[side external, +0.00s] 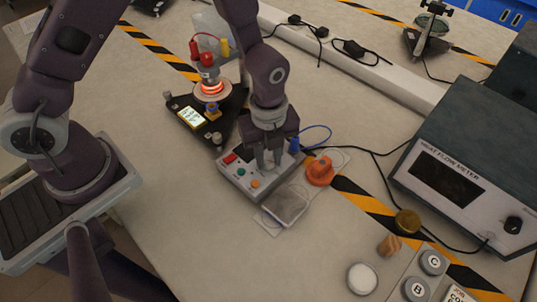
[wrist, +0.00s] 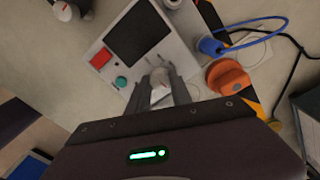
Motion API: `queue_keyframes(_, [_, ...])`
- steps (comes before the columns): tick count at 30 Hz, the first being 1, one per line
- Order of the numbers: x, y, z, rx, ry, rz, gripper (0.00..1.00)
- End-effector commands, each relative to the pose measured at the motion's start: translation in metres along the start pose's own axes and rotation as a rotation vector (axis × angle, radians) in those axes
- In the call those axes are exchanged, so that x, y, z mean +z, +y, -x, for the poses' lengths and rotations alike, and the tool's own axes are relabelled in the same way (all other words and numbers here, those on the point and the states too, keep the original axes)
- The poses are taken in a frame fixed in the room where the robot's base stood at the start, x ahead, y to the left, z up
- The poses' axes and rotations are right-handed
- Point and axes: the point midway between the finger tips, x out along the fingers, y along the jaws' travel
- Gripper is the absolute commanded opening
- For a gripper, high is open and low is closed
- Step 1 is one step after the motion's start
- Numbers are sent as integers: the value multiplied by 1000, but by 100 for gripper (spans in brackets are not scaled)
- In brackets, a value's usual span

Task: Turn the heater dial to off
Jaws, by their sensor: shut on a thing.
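The heater's control box (side external: 234,178) sits on the table in front of my arm, with a red switch, a green button and an orange button on its top. In the wrist view the box (wrist: 112,42) shows a dark display, the red switch and the green button. My gripper (side external: 268,163) points down onto the box, and its fingers (wrist: 161,88) are shut on the pale heater dial (wrist: 160,94). The fingers hide most of the dial, so I cannot read its setting. The heater (side external: 212,90) behind the box glows orange-red.
An orange knob-like piece (side external: 320,170) stands close to the right of the box. A blue cable (wrist: 262,22) loops nearby. A grey pad (side external: 286,205) lies in front. The heat flow meter (side external: 465,165) stands at right, with small round items before it. The front-left table is clear.

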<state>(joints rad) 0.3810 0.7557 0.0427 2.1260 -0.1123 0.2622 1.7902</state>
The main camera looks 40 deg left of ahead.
Motion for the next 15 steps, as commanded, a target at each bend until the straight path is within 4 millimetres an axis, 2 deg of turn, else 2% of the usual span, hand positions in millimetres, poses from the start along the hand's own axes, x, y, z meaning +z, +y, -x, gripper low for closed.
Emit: queue_keyframes(15, [0,-2,1,-3,1,470,0])
